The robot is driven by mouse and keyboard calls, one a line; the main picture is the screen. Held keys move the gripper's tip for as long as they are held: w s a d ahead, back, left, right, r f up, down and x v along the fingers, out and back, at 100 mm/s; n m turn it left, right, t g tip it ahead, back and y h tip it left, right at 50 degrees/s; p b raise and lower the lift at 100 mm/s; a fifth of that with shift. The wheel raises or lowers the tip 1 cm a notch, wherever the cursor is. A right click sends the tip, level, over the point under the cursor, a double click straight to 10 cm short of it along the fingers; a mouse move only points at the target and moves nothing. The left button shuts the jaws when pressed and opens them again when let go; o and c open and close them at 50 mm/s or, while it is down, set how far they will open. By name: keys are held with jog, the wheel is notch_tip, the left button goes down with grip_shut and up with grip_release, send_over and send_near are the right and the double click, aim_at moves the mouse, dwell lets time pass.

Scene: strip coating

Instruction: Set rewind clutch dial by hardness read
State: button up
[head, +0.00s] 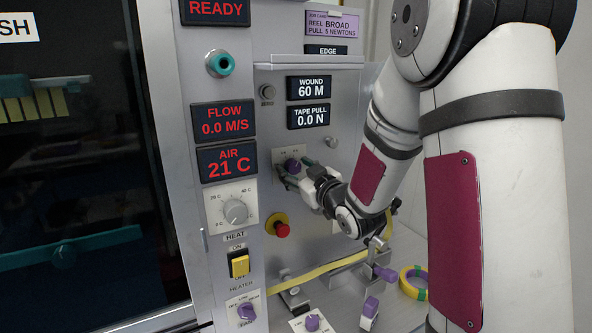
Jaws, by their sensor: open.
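A purple dial (291,166) on a small pale plate sits on the grey machine panel, below the tape pull readout; I take it for the rewind clutch dial. My gripper (287,174) is open at this dial, with its fingers close around or beside it; contact cannot be told. The dial's markings are too small to read and partly hidden by my gripper. The wound readout (311,87) shows 60 M and the tape pull readout (312,115) shows 0.0 N. A purple card (332,25) reads REEL BROAD, PULL 5 NEWTONS.
A red emergency button (282,230) is just below my gripper. A heat dial (235,211), yellow heater switch (239,263) and purple fan knob (246,312) are at the left. Yellow tape (325,269) runs below to a bracket; a tape roll (413,282) lies right.

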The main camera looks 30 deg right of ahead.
jog(key=s, duration=0.7)
jog(key=shift+d, duration=0.15)
dwell(0.5)
jog(key=s+a+m+g, duration=0.1)
jog(key=s+a+g, duration=0.3)
jog(key=s, duration=0.6)
jog(key=s+a+f+m+g, duration=0.1)
jog(key=s+a+g, duration=0.3)
jog(key=s, duration=0.6)
jog(key=s+a+m+g, duration=0.2)
jog(key=s+a+g, duration=0.2)
jog(key=s, duration=0.6)
jog(key=shift+s+a+f+g+h, duration=0.2)
jog(key=shift+f+g+h, duration=0.15)
jog(key=shift+g, duration=0.55)
